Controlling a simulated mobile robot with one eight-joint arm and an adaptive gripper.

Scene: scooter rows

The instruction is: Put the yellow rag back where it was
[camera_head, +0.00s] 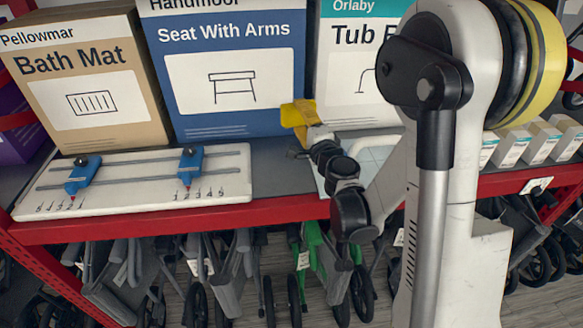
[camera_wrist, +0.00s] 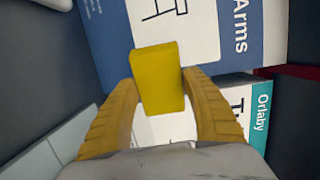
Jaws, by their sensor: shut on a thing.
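The yellow rag (camera_wrist: 157,78) shows in the wrist view as a small folded yellow block between my two yellow-orange fingers. My gripper (camera_wrist: 160,84) is shut on it, one finger against each side. In the head view the rag (camera_head: 292,115) and my gripper (camera_head: 304,118) are above the shelf, in front of the boxes, near the right part of the blue box. Rag and fingertips are similar in colour there, so their border is hard to tell. The rag appears held above the shelf surface.
A blue box (camera_head: 240,75), a tan box (camera_head: 85,80) and a teal-and-white box (camera_head: 360,70) stand along the back. A white board with blue sliders (camera_head: 130,180) lies left. A pale tray (camera_head: 378,143) lies behind my arm. Small cartons (camera_head: 540,140) stand right. The shelf has a red front edge (camera_head: 180,222).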

